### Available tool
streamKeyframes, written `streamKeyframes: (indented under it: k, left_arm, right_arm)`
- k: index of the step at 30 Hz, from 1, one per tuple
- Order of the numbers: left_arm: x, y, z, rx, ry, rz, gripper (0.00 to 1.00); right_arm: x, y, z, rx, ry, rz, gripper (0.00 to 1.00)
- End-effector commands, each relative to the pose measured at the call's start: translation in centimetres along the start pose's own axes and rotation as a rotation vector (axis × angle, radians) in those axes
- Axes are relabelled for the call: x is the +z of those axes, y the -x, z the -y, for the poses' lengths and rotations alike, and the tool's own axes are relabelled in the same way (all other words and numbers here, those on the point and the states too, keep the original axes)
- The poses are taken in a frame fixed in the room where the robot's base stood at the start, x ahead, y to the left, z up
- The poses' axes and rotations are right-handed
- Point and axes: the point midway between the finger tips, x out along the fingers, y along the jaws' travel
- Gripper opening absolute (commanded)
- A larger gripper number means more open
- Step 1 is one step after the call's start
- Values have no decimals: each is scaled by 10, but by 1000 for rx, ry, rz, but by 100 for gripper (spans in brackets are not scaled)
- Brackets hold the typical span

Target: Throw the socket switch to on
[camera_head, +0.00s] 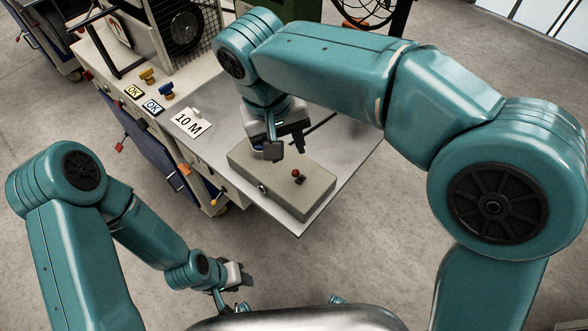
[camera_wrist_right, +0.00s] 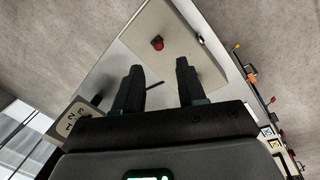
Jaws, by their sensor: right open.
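A beige socket box (camera_head: 268,176) lies on the grey metal shelf (camera_head: 341,187). Its switch (camera_head: 296,174) is a small lever with a red knob on the box's top; I cannot tell which position it is set to. The red switch (camera_wrist_right: 157,43) also shows in the right wrist view, ahead of the fingertips. My right gripper (camera_head: 284,152) is open and empty, above the far side of the box, apart from the switch. Its two spread fingers show in the wrist view (camera_wrist_right: 159,67). My left gripper (camera_head: 240,277) hangs low at the front, away from the shelf; its jaws are unclear.
A dark thin rod (camera_head: 320,122) lies behind the box. Yellow (camera_head: 148,75) and blue (camera_head: 167,89) knobs with OK tags stand farther left. A caged fan (camera_head: 186,27) is behind. Floor is clear right of the shelf.

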Motion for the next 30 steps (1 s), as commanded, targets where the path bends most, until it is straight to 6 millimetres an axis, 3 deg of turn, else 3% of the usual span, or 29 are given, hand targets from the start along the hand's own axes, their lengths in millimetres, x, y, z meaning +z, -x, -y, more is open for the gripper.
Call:
streamKeyframes:
  k: [6,12,18,26,30]
  left_arm:
    - [0,-7,2,0,-1,0,36]
    - [0,-9,3,0,0,0,36]
    - [0,-9,3,0,0,0,36]
    - [0,-9,3,0,0,0,36]
    - [0,-9,3,0,0,0,36]
  right_arm:
    - [1,-54,0,1,0,5,40]
    - [-2,-88,0,1,0,3,40]
    - [-4,-102,-1,0,0,0,40]
    - [-5,-102,-1,0,0,0,40]
    - [-5,-102,-1,0,0,0,0]
